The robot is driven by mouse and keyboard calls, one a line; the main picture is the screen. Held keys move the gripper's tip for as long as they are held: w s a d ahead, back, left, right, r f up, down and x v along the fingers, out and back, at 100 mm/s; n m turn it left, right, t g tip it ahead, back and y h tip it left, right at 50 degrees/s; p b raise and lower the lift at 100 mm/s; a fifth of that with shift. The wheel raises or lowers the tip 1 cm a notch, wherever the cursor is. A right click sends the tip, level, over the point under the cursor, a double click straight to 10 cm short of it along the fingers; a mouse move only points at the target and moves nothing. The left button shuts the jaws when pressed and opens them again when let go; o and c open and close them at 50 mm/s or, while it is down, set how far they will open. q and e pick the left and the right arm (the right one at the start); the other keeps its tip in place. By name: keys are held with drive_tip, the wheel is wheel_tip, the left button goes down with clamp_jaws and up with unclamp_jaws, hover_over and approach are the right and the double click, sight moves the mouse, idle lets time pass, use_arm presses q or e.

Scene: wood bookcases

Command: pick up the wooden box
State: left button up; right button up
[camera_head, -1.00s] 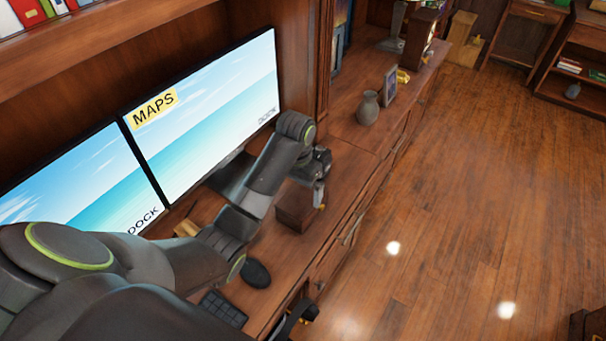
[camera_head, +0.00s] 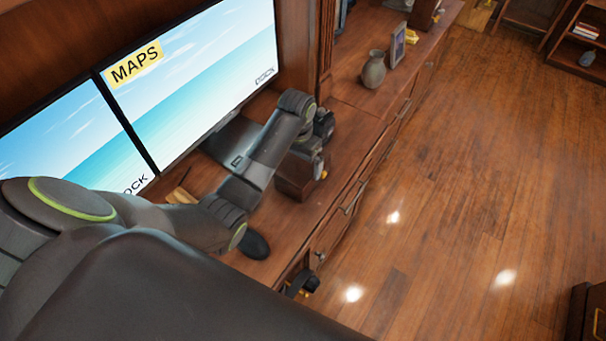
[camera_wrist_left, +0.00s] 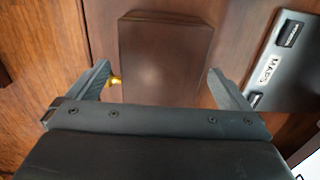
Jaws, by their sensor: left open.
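The dark brown wooden box (camera_head: 293,180) stands on the desk just right of the monitors. In the left wrist view the box (camera_wrist_left: 165,62) shows its flat top ahead of the jaws. My left gripper (camera_head: 316,160) is at the box, partly covering its upper part in the head view. Its two fingers (camera_wrist_left: 158,76) are spread open, one on each side of the box, with gaps to its sides. Whether they are down at the box's height is hard to tell. My right gripper is not in view.
Two monitors (camera_head: 190,85) stand at the back of the desk (camera_head: 275,225). A dark mouse (camera_head: 255,245) lies in front. A grey vase (camera_head: 374,70) and a picture frame (camera_head: 397,45) stand farther along. The wood floor (camera_head: 470,180) at the right is clear.

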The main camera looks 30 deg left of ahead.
sight(298, 169)
use_arm(q)
drive_tip(key=shift+f, duration=1.5)
wheel_tip(298, 169, down, 3)
drive_tip(key=shift+s+a+f+p, duration=0.1)
drive_tip(key=shift+f+p, duration=0.05)
drive_tip(key=shift+p, duration=0.25)
drive_tip(key=shift+f, duration=0.55)
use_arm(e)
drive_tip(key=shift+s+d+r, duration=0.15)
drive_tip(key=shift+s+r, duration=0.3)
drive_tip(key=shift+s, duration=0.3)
use_arm(q)
drive_tip(key=shift+c, duration=0.4)
drive_tip(key=c, duration=1)
